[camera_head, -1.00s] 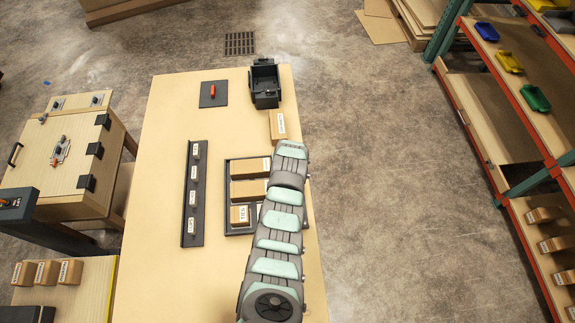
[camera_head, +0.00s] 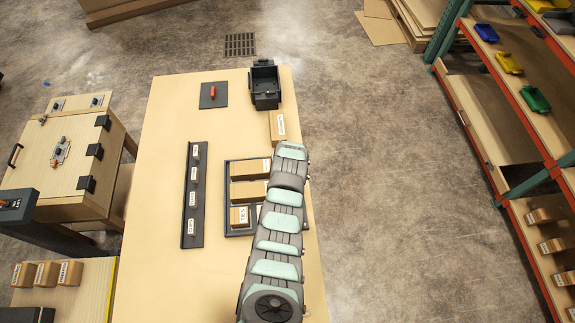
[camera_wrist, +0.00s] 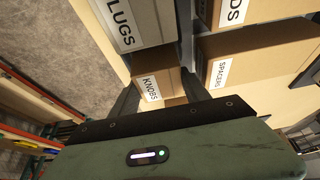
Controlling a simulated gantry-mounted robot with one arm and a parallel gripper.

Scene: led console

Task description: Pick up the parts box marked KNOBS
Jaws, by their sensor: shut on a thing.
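The box marked KNOBS (camera_wrist: 152,86) is brown cardboard with a white label, seen in the wrist view just beyond my gripper's palm. My gripper (camera_wrist: 159,78) is shut on it, one dark finger on each side. I cannot tell whether the box is clear of the surface below. In the head view my arm hides my gripper and the KNOBS box. The dark tray (camera_head: 227,185) beside the arm holds several brown boxes.
In the wrist view a label PLUGS (camera_wrist: 124,24) and a SPACERS box (camera_wrist: 251,66) stand close around the held box. In the head view a brown box (camera_head: 278,125) and a black bin (camera_head: 264,84) lie beyond the tray. A labelled dark rail (camera_head: 193,195) is left of it.

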